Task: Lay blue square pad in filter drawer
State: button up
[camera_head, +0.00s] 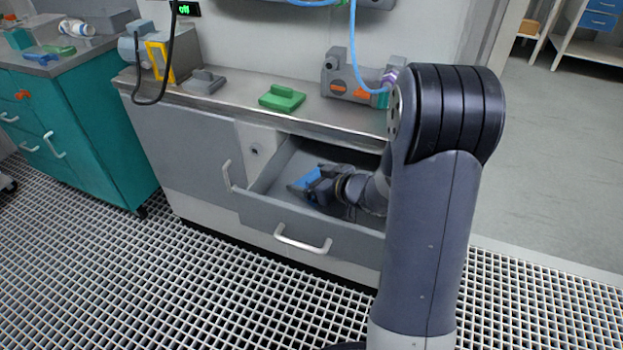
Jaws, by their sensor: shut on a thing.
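The filter drawer (312,231) is pulled out of the grey cabinet, below the worktop. The blue square pad (305,180) is inside the drawer's opening, toward its left part, and looks tilted. My gripper (312,186) is shut on the blue pad and reaches into the drawer from the right. My gripper and wrist hide part of the pad and the drawer floor. I cannot tell whether the pad touches the drawer floor.
A green block (282,98) and a grey block (204,82) lie on the worktop (235,95) above the drawer. A grey device with orange marks (350,80) stands behind. A teal cabinet (85,130) is at left. Grated floor (150,280) in front is clear.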

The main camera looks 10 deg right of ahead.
jog(key=shift+f+b, duration=0.3)
jog(key=shift+f, duration=0.35)
jog(key=o, duration=0.7)
jog(key=shift+r, duration=0.1)
jog(key=shift+r, duration=0.25)
jog(key=p+v, duration=0.1)
jog(key=v, duration=0.2)
jog(key=p+v, duration=0.1)
jog(key=v, duration=0.2)
jog(key=shift+d+r+p, duration=0.1)
jog(key=shift+r+p, duration=0.25)
jog(key=shift+r, duration=0.05)
jog(key=shift+s+d+r, duration=0.15)
jog(key=shift+s+d, duration=0.1)
jog(key=shift+s, duration=0.35)
